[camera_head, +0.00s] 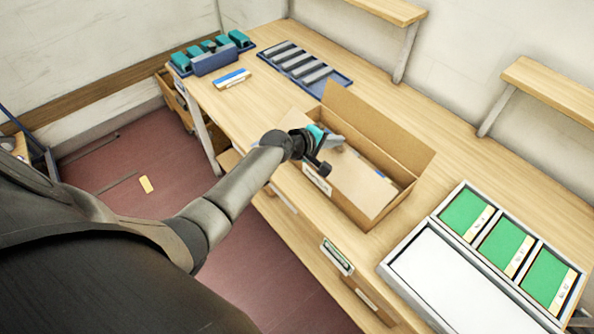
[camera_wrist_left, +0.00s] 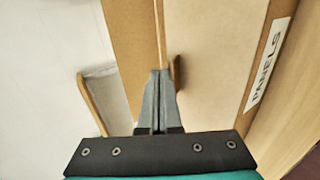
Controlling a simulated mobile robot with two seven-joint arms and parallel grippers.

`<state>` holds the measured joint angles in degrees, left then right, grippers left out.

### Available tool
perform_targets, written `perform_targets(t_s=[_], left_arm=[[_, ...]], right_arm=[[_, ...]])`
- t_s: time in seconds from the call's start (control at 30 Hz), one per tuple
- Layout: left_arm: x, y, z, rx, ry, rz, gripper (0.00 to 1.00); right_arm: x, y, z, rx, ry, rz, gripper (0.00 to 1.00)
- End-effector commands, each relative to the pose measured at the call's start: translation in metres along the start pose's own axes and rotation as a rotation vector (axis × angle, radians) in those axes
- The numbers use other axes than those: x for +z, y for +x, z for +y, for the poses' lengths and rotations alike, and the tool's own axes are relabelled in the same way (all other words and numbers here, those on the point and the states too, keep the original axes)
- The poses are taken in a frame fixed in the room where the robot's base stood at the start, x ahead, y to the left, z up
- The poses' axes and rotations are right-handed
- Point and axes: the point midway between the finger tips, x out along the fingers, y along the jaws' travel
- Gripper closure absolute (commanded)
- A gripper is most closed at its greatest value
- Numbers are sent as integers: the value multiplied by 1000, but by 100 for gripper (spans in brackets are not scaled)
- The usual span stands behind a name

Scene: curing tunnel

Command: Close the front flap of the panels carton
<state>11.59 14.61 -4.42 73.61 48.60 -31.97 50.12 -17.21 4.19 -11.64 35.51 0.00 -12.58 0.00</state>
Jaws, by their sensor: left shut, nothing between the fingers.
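The panels carton (camera_head: 383,222) stands open on the workbench. Its back flap (camera_head: 375,130) is raised. A tan panel, which looks like the front flap (camera_head: 352,190), lies folded inward over the front of the opening, leaving a gap towards the back. My left gripper (camera_head: 335,142) is shut and empty over the left part of the carton. In the left wrist view its closed fingers (camera_wrist_left: 160,82) are at the flap's inner edge; I cannot tell if they touch it. The PANELS label (camera_wrist_left: 268,65) shows on the front wall. My right gripper is not in view.
A tray with green panels (camera_head: 460,290) lies to the right of the carton. A blue rack with grey bars (camera_head: 305,65) and teal parts (camera_head: 210,50) are at the far left of the bench. Wooden shelves (camera_head: 550,88) jut from the wall behind.

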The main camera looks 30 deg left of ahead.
Motion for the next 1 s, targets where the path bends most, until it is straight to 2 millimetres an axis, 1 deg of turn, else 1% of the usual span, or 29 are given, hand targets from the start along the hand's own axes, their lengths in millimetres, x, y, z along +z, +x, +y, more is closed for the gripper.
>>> perform_targets(t_s=[0.1,0.3,1.0], left_arm=[[0,12,-2,2,-2,-1,100],[0,21,-3,2,0,0,100],[0,20,-3,0,0,0,100]], right_arm=[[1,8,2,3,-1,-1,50],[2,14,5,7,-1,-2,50],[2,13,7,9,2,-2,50]])
